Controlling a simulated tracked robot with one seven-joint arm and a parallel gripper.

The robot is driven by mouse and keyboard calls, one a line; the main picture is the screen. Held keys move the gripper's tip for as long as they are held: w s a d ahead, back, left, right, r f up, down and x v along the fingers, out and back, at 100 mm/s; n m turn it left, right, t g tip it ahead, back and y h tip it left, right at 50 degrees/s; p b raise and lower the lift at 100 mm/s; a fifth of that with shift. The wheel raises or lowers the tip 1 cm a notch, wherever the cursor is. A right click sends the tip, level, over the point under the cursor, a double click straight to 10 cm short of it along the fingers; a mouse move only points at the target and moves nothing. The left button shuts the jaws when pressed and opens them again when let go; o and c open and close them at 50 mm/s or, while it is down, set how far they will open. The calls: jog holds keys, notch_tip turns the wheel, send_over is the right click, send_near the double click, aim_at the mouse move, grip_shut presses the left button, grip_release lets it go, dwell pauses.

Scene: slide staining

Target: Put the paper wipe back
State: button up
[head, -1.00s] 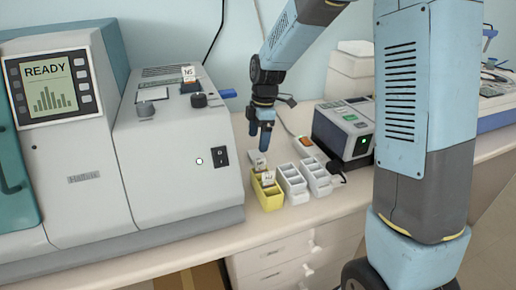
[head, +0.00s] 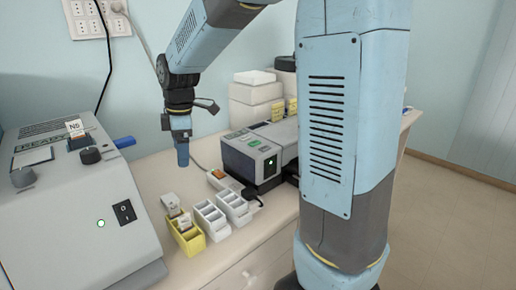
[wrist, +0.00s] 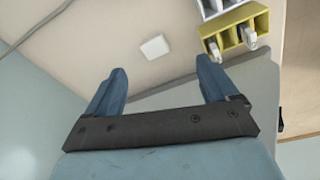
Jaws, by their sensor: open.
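A small white square piece (head: 170,201), which looks like the paper wipe, lies on the counter behind the yellow rack. It also shows in the wrist view (wrist: 154,47), flat on the counter and apart from the yellow rack. My gripper (head: 182,160) hangs fingers-down above the counter, over and a little behind the white piece. In the wrist view my two blue fingers (wrist: 161,72) are spread wide with nothing between them. The white piece lies beyond the fingertips, not touched.
The yellow rack (head: 191,243) holds white-ended slides. Two white racks (head: 211,222) stand to its right. A dark-fronted device (head: 250,163) with a green light and an orange-topped item (head: 217,175) are farther right. A grey machine (head: 75,215) stands at the left.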

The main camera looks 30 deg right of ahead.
jog(key=s+d+r+m+t, duration=0.2)
jog(key=s+d+m, duration=0.4)
jog(key=s, duration=0.5)
jog(key=s+d+r+m+t+h, duration=0.1)
jog(key=s+d+r+m, duration=0.4)
jog(key=s+m, duration=0.6)
jog(key=shift+d+r+t, duration=0.25)
jog(key=shift+d+t, duration=0.65)
jog(key=shift+d, duration=0.3)
